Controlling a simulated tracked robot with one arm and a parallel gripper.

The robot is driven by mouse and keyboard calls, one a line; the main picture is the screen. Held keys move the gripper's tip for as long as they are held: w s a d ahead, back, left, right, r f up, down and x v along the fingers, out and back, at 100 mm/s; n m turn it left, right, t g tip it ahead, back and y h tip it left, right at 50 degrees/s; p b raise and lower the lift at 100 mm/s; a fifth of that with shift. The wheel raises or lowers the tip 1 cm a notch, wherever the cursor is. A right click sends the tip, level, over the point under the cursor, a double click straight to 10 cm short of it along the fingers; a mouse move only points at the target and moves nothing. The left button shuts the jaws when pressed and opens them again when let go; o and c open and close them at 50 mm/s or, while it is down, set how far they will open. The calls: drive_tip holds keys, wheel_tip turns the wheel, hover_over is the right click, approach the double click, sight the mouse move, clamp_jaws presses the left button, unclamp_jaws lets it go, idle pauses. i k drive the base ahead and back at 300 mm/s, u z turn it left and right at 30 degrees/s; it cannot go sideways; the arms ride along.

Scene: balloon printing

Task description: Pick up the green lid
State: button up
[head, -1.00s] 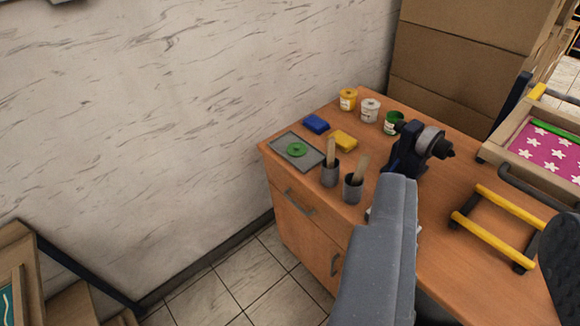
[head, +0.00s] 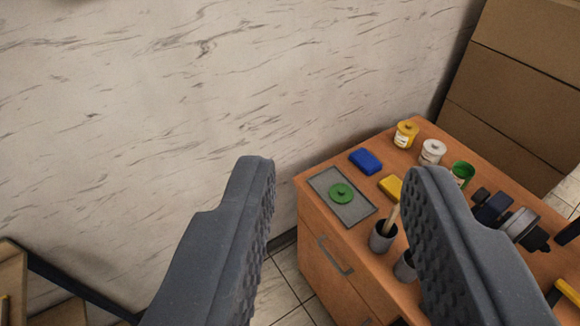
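The green lid (head: 341,193) is a small round disc with a knob. It lies on a grey tray (head: 354,212) near the left corner of the wooden cabinet top. My gripper (head: 342,175) is open, with one dark ridged finger on each side of the picture. It holds nothing. The lid shows in the gap between the fingers, beyond them and apart from them. The right finger hides part of the cabinet top, including part of a yellow block and a grey cup.
A blue block (head: 366,161) and a yellow block (head: 390,187) lie near the tray. Grey cups (head: 381,240) with brushes stand in front. Yellow (head: 405,135), white (head: 432,152) and green (head: 462,173) jars line the back. A marbled wall (head: 150,110) rises behind.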

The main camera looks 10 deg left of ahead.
sight(340, 193)
drive_tip(key=u, duration=0.4)
drive_tip(key=i, duration=1.35)
drive_tip(key=u, duration=0.1)
